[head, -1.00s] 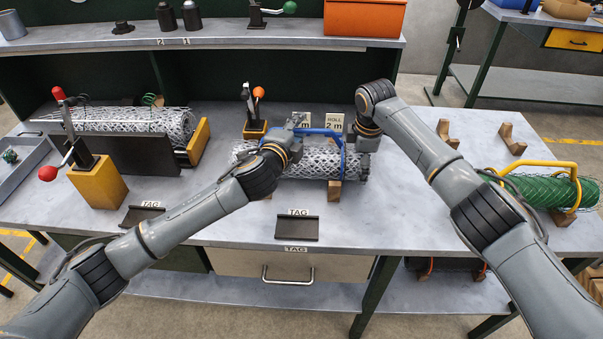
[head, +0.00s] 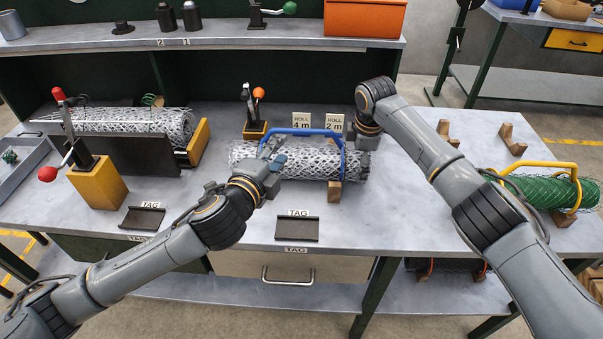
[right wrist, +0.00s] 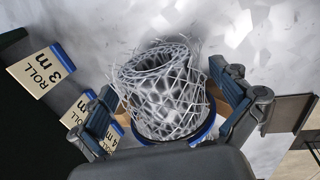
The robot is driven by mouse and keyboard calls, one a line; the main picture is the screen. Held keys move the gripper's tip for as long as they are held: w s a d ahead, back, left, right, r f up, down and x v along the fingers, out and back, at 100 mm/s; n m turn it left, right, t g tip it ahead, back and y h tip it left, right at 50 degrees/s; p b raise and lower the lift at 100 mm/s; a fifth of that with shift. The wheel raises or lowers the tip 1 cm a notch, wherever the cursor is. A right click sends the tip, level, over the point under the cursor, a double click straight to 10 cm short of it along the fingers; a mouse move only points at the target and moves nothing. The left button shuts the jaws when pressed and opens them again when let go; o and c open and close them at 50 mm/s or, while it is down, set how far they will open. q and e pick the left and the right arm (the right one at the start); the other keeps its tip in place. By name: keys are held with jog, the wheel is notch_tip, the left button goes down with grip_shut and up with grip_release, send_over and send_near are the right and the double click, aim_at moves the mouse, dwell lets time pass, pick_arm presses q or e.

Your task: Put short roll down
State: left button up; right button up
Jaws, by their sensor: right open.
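The short roll (head: 318,160) is silver wire mesh with a blue carrying handle (head: 306,131) over it. It lies level at the middle of the bench, with a wooden cradle block (head: 334,191) under its right part. My left gripper (head: 274,155) is in front of the roll's left part, off the handle; its finger gap is unclear. My right gripper (head: 364,146) is at the roll's right end. In the right wrist view its open fingers (right wrist: 170,112) stand on either side of the roll's open mesh end (right wrist: 165,90); whether they touch it is unclear.
Roll label cards (head: 318,123) stand behind the roll. A longer mesh roll (head: 165,120) lies at left beside a yellow-based lever clamp (head: 98,183). A green roll (head: 545,190) with a yellow handle lies at right. Tag holders (head: 297,229) sit at the front edge.

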jog(key=r, duration=0.3)
jog(key=s+r, duration=0.1)
jog(key=r, duration=0.3)
jog(key=s+r, duration=0.1)
jog(key=r, duration=0.3)
jog(key=shift+s, duration=0.1)
